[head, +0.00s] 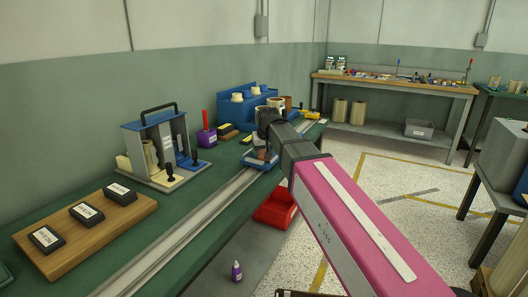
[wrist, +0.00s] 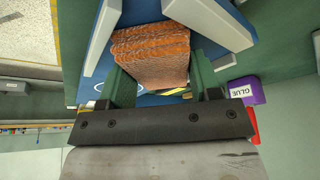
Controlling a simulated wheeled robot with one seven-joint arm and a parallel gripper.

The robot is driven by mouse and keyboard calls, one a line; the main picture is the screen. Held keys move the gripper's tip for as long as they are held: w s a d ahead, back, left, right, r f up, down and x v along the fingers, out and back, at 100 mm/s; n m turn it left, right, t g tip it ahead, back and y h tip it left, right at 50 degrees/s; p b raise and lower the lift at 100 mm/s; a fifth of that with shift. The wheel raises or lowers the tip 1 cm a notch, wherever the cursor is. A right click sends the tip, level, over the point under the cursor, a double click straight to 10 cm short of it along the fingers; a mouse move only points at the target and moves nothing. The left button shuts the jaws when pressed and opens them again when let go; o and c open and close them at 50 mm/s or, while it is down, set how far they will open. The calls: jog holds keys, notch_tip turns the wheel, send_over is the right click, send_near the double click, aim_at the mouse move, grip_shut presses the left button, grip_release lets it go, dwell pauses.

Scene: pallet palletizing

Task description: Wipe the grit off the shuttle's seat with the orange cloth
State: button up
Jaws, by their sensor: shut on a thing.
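The orange cloth (wrist: 152,52), a ribbed folded pad, is held between the green fingers of my gripper (wrist: 160,70) in the wrist view. The shuttle (wrist: 145,13) shows beneath it as a blue body with pale grey bars on both sides. The cloth is over the blue seat between these bars; whether it touches cannot be told. In the head view the shuttle (head: 259,164) sits on the rail under my gripper (head: 264,152), mostly hidden by my arm. No grit can be made out; the cloth covers much of the seat.
The rail (head: 190,228) runs along the green bench (head: 85,200). A purple glue holder (head: 206,138), a fixture with a black handle (head: 160,150) and a wooden board with black blocks (head: 85,228) stand left of it. A blue rack (head: 240,108) is behind. A red bin (head: 275,210) is below.

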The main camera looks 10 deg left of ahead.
jog(key=shift+r, duration=3.55)
